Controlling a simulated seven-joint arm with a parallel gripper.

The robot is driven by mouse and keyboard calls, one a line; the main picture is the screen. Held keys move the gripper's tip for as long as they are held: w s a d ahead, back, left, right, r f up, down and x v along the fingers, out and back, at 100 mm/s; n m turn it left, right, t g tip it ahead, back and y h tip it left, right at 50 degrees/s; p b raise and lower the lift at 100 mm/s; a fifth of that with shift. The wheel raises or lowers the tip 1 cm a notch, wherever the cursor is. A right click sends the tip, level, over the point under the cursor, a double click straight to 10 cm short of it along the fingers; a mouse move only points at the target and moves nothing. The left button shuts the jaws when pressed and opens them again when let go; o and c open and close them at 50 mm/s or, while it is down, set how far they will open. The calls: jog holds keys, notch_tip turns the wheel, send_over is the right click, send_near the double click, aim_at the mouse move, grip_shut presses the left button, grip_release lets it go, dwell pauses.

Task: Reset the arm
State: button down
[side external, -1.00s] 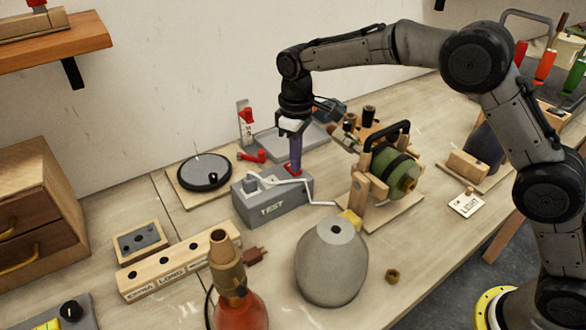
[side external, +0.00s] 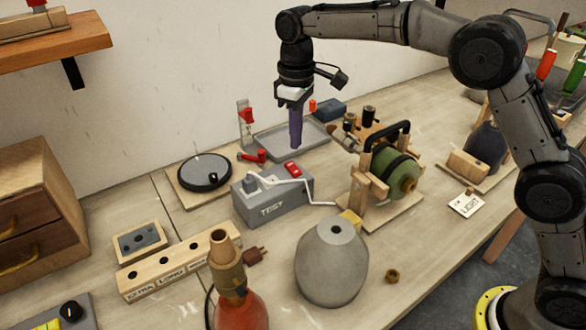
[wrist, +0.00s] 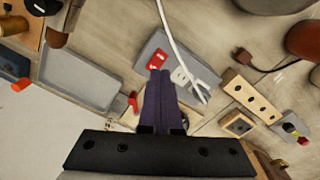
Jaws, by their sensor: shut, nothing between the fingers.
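My gripper (side external: 296,148) has dark purple fingers pressed together with nothing between them. In the side external view it hangs pointing down in the air, above and behind the grey TEST box (side external: 272,203). The fingers also show in the wrist view (wrist: 160,75), in front of the box (wrist: 180,62). A red part (side external: 292,169) sits on top of the box, below the fingertips and apart from them. A white lever or cable (side external: 290,183) runs over the box top.
A green spool in a wooden frame (side external: 358,200) stands right of the box. A grey rounded lamp body (side external: 331,275) and an orange lamp base (side external: 240,312) stand in front. A grey tray (side external: 310,139) lies behind. The air around my gripper is clear.

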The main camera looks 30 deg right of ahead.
jog(key=shift+r, duration=0.15)
jog(key=s+d+r+t, duration=0.2)
jog(key=s+d+r, duration=0.15)
jog(key=r, duration=0.55)
jog(key=s+d+r+m+t, duration=0.1)
jog(key=s+d+r, duration=0.2)
jog(key=s, duration=0.3)
jog(key=s+d+r+m+t, duration=0.1)
jog(key=s+d+r, duration=0.3)
jog(key=s, duration=0.1)
jog(key=s+d+f+m+t, duration=0.1)
jog(key=s+d+f+m, duration=0.15)
jog(key=s, duration=1.05)
jog(key=s+d+f+m, duration=0.1)
jog(key=s+f, duration=0.6)
jog(key=f, duration=0.3)
jog(key=shift+d+f+t, duration=0.2)
jog(key=shift+d+t, duration=0.05)
jog(key=shift+t, duration=0.05)
jog(key=shift+m, duration=0.25)
